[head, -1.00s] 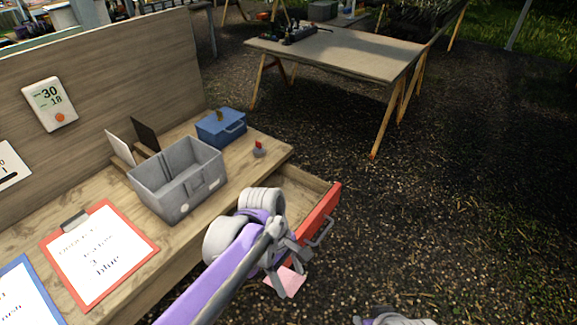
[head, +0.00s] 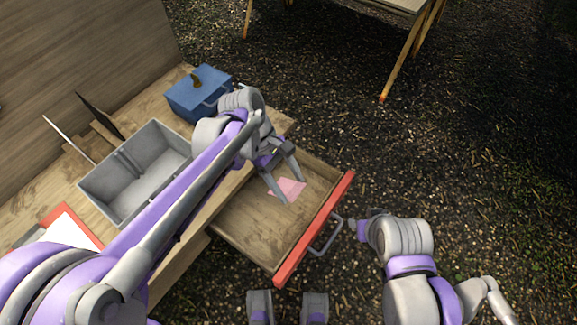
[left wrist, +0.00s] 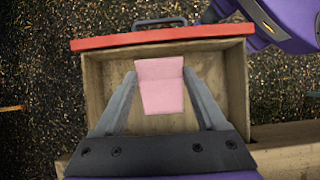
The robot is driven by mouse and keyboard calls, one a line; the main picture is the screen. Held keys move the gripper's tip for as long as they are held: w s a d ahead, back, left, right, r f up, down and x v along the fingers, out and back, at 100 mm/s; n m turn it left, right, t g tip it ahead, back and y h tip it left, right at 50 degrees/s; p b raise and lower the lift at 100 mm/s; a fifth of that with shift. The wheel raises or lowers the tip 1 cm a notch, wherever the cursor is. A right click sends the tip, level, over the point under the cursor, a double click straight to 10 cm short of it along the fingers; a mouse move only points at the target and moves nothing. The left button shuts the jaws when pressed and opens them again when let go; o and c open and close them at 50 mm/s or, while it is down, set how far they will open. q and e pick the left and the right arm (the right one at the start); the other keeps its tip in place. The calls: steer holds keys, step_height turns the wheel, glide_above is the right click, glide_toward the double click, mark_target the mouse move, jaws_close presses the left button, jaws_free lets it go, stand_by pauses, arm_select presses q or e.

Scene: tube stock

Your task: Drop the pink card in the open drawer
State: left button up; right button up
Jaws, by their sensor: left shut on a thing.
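The pink card (head: 289,190) is between the fingertips of my left gripper (head: 284,194). The gripper is shut on the card across its width, over the inside of the open drawer (head: 258,228). In the left wrist view the card (left wrist: 160,87) spans the gap between the two fingers (left wrist: 160,72). The drawer (left wrist: 120,122) lies behind the card there, with its floor visible around it. I cannot tell how high the card is above the floor. My right arm shows at the lower right of the head view; its fingers are not clear.
The drawer's red front (head: 315,228) with a grey handle (head: 326,235) faces right. A grey bin (head: 137,172), a blue box (head: 198,94) and a red-edged clipboard (head: 70,232) are on the wooden desk. The drawer looks otherwise empty.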

arm_select(q)
steer(key=shift+s+f+b, duration=0.25)
steer(key=shift+f+b, duration=0.05)
steer(key=shift+f, duration=0.1)
steer(key=shift+s+f, duration=0.1)
steer(key=shift+f, duration=0.3)
step_height(320, 180, down, 6)
steer(key=b, duration=0.4)
steer(key=shift+f+b, duration=0.15)
steer(key=shift+b, duration=0.2)
arm_select(e)
steer(key=shift+s+f, duration=0.2)
steer(key=shift+f, duration=0.75)
steer(key=shift+s+f, duration=0.25)
steer(key=shift+f, duration=0.7)
steer(key=shift+s+f, duration=0.2)
steer(key=shift+f, duration=0.75)
arm_select(q)
steer(key=o, duration=1.2)
steer(key=shift+o, duration=0.2)
steer(key=p+v, duration=0.1)
steer(key=v, duration=1)
arm_select(e)
steer(key=shift+r, duration=0.6)
